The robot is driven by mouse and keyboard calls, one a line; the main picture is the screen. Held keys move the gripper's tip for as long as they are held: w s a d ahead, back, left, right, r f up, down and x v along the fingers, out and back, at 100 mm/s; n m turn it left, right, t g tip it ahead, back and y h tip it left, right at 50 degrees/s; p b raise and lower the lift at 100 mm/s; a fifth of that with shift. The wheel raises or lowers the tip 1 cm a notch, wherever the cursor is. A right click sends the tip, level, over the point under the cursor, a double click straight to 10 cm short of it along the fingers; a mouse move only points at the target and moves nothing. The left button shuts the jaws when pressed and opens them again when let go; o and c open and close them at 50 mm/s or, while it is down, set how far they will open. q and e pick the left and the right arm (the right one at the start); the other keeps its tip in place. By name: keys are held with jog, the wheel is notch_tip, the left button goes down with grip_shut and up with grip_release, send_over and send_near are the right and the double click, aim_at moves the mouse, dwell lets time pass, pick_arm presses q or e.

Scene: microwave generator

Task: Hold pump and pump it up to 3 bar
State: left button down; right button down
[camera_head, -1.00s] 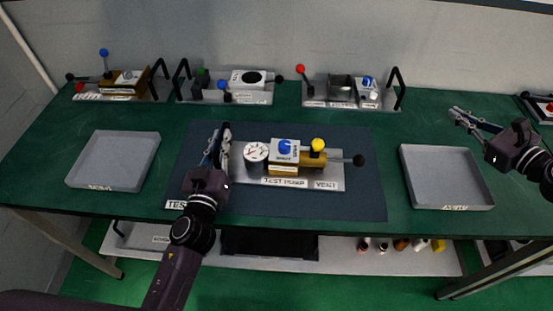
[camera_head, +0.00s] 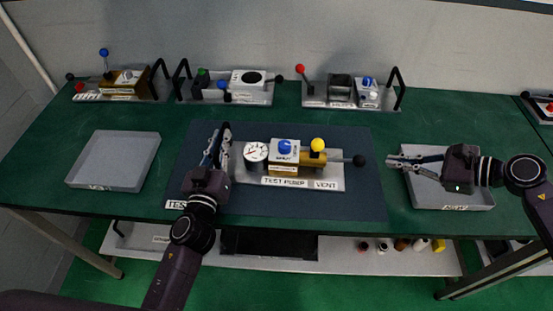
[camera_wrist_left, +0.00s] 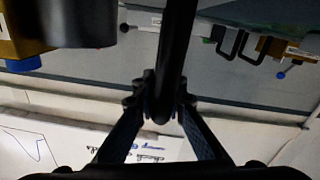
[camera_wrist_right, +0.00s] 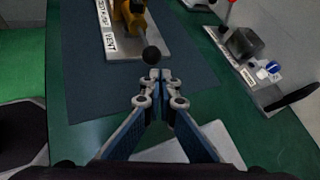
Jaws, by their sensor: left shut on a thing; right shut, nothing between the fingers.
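The test pump (camera_head: 300,183) lies on the dark mat in the middle of the table. It has a round gauge (camera_head: 256,152), a blue knob (camera_head: 285,147), a yellow knob (camera_head: 318,145) and a lever ending in a black ball (camera_head: 359,160). My left gripper (camera_head: 217,146) is shut on the black handle (camera_head: 226,134) at the pump's left end; the handle also runs between the fingers in the left wrist view (camera_wrist_left: 172,60). My right gripper (camera_head: 390,162) is shut and empty, just right of the black ball. In the right wrist view the ball (camera_wrist_right: 151,55) is just beyond the fingertips (camera_wrist_right: 155,76). The gauge reading is too small to tell.
A grey tray (camera_head: 70,180) stands at the left and another (camera_head: 455,207) at the right, under my right gripper. Three other devices stand along the back: left (camera_head: 125,85), middle (camera_head: 250,82) and right (camera_head: 367,90). The mat (camera_head: 300,208) in front of the pump is clear.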

jog(key=shift+d+f+x, duration=0.1)
jog(key=shift+f+x, duration=0.1)
jog(key=shift+x, duration=0.8)
jog(key=shift+d+f+x, duration=0.1)
jog(key=shift+f+x, duration=0.1)
jog(key=shift+x, duration=0.75)
jog(key=shift+d+f+x, duration=0.1)
jog(key=shift+f+x, duration=0.1)
jog(key=shift+x, duration=0.8)
jog(key=shift+s, duration=0.2)
jog(key=shift+a+r, duration=0.1)
jog(key=shift+a, duration=0.7)
